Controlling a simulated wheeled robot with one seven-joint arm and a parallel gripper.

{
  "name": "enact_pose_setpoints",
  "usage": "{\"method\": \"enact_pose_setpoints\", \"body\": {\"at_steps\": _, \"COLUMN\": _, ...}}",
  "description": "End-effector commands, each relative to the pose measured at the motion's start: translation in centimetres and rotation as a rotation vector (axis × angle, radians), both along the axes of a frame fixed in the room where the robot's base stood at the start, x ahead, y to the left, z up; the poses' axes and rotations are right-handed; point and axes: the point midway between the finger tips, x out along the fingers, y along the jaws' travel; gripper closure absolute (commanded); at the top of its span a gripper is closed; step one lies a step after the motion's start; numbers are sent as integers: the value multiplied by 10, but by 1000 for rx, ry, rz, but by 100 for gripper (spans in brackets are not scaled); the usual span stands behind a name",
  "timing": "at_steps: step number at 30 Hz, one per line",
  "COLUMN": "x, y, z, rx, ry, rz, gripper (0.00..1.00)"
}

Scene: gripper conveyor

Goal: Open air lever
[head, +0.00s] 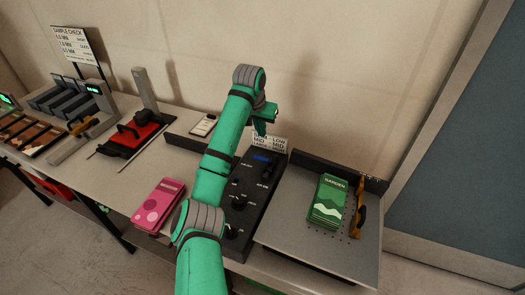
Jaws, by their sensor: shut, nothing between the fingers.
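The labels are too small to read, so I cannot tell which control is the air lever. My gripper (261,130) is shut and empty, above the far end of the box, in front of a small white sign. My arm hides the left side of the box.
Right of the box is a grey perforated plate (290,238) with green "GARDEN" packets (328,203) and an orange-brown bar (358,208). A pink packet (160,205) lies left of my arm. A red-based press (135,135) stands further left. A wall is behind.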

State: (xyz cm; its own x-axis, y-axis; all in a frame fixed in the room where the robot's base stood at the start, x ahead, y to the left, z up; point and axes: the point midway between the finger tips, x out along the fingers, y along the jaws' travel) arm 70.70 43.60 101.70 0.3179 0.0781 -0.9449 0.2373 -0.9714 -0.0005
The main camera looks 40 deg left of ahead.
Motion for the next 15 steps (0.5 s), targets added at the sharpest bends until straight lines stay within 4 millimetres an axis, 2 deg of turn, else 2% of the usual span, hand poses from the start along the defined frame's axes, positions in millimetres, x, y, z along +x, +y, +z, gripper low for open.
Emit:
{"method": "enact_pose_setpoints", "body": {"at_steps": 9, "x": 2, "y": -1, "z": -3, "rx": -1, "ry": -2, "rz": -3, "gripper": 100}}
{"method": "enact_pose_setpoints", "body": {"at_steps": 15, "x": 8, "y": 1, "z": -25, "rx": -1, "ry": 0, "rz": -3, "gripper": 100}}
